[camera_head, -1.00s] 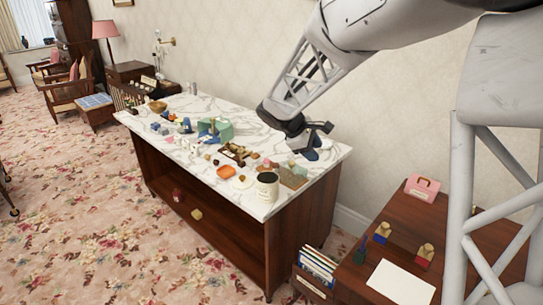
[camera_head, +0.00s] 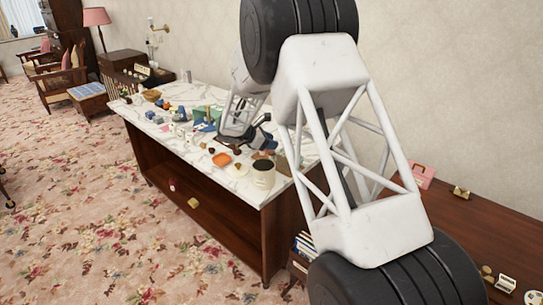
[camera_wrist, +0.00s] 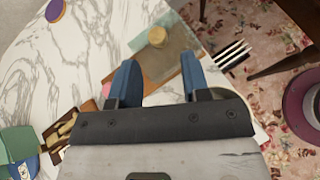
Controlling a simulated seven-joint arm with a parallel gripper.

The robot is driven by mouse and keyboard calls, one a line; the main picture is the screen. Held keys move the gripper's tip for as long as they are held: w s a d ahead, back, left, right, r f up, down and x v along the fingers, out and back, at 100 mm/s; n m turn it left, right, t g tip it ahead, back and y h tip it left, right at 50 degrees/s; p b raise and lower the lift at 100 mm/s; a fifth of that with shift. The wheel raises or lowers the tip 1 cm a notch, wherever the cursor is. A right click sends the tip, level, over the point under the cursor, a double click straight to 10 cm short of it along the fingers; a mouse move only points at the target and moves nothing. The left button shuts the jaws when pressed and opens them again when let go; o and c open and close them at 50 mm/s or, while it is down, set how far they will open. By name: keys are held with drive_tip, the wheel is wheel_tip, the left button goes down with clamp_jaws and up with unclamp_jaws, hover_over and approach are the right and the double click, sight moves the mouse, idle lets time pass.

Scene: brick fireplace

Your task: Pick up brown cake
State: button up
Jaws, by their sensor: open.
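My gripper (camera_wrist: 158,80) is open, with its two blue fingers apart and pointing over the marble counter (camera_wrist: 95,50). A small tan-brown round piece (camera_wrist: 157,37) lies on a grey-green board beyond the fingertips in the wrist view, apart from them. Brown pieces (camera_wrist: 62,130) lie in a dark brown tray at the lower left of that view. I cannot tell for sure which of these is the brown cake. In the head view my gripper (camera_head: 257,132) is low over the counter's right half, and my arm hides part of the things there.
Several small items crowd the counter's left half. A green container (camera_wrist: 18,150) stands beside the tray. A pink box (camera_head: 424,175) is on the lower cabinet at right.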

sight(269, 152)
drive_tip(key=w+a+f+n, duration=0.1)
drive_tip(key=w+a+f, duration=0.1)
drive_tip(key=f, duration=0.1)
drive_tip(key=w+a+f+n+t, duration=0.1)
drive_tip(key=w+a+f, duration=0.1)
drive_tip(key=f, duration=0.1)
drive_tip(key=w+a+f+n+t+h, duration=0.1)
drive_tip(key=w+a+f, duration=0.1)
drive_tip(key=f, duration=0.1)
drive_tip(key=shift+w+n, duration=0.35)
drive_tip(key=shift+n, duration=0.05)
drive_tip(key=shift+x, duration=1.3)
drive_tip(key=shift+d+r, duration=0.1)
drive_tip(key=shift+x, duration=2.6)
